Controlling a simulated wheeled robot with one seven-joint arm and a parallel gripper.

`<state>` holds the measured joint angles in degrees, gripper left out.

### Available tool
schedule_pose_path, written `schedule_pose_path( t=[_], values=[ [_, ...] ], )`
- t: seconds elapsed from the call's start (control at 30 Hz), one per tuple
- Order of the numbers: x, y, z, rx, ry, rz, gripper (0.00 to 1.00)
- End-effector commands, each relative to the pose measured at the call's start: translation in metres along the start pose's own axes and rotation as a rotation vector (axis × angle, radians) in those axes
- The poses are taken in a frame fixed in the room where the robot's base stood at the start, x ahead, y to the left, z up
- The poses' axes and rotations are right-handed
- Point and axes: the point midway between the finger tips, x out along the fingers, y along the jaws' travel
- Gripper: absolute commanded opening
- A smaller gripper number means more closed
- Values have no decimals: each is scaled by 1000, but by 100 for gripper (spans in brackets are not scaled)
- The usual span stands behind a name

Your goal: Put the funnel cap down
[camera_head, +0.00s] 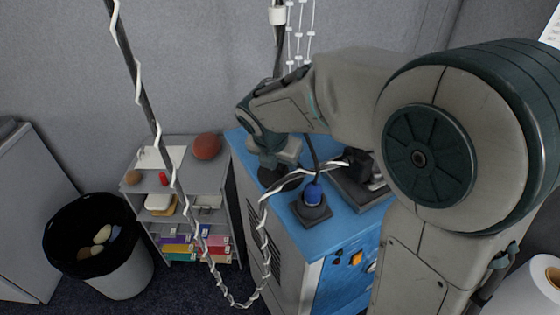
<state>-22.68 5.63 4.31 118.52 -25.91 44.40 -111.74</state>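My gripper (280,163) points down over the left part of a blue-topped cabinet (343,223). A dark, round, wide-rimmed piece (279,180) shows directly under it; this may be the funnel cap. I cannot tell whether the fingers are closed on this piece, or whether it touches the blue top. My wrist and the small size hide the fingertips. A blue-capped item on a dark square base (312,205) stands just right of the dark piece.
A dark device (360,185) sits on the cabinet top, partly behind my arm. A grey shelf (190,190) with a reddish-brown ball (206,146) stands left of the cabinet. A black-lined bin (98,250) is further left. A dark pole with a white spiral cord (150,105) crosses the view.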

Motion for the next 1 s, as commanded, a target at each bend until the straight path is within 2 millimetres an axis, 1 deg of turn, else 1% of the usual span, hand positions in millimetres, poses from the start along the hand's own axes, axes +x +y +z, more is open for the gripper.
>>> schedule_pose_path(
  t=[0.23,0.37,0.47,0.7,0.8,0.9,1.0],
  values=[
    [-2,0,1,0,0,0,44],
    [-12,0,2,0,-3,2,44],
    [-30,1,2,1,-4,5,44],
    [-82,1,2,1,-4,5,44],
    [-100,1,2,0,-3,4,44],
    [-112,0,1,0,-2,2,44],
    [-120,0,1,-1,-1,2,44]
  ],
)
